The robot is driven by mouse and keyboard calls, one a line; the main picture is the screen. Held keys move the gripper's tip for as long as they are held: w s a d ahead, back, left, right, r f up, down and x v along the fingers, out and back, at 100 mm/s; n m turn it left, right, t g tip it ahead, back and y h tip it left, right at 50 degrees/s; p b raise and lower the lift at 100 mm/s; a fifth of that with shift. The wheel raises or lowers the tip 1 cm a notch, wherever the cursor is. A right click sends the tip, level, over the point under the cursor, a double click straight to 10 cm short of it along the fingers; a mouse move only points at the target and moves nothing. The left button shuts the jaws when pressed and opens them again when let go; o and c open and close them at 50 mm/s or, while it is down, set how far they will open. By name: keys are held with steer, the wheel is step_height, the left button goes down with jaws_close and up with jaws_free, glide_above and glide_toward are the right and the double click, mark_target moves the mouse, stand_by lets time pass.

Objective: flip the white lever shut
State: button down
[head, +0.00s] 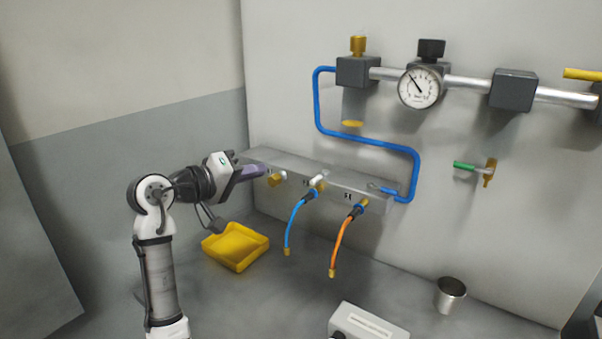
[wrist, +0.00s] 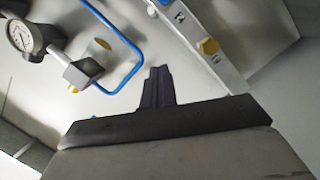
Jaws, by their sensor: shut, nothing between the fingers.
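A small white lever (head: 317,181) is on the front of the grey manifold block (head: 345,183), above the blue hose. Another pale piece (head: 281,173) shows beside the yellow fitting at the block's left end; I cannot tell whether it is a lever. My gripper (head: 262,169) is shut and empty, its fingers at the left end of the block, left of the white lever. I cannot tell whether they touch the block. In the wrist view my gripper (wrist: 158,71) has its fingers together, with the block (wrist: 185,32) and yellow fitting (wrist: 208,46) at upper right.
Blue (head: 296,220) and orange (head: 341,241) hoses hang below the block. A blue pipe (head: 415,165) loops above it to the pipe with the gauge (head: 420,87).

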mark_target(319, 178)
steer(key=w+d+f+b, duration=0.3)
steer(key=w+d, duration=0.2)
steer(key=d, duration=0.4)
steer(key=shift+d+f+b, duration=0.25)
steer(key=shift+d+b, duration=0.05)
steer(key=shift+d, duration=0.1)
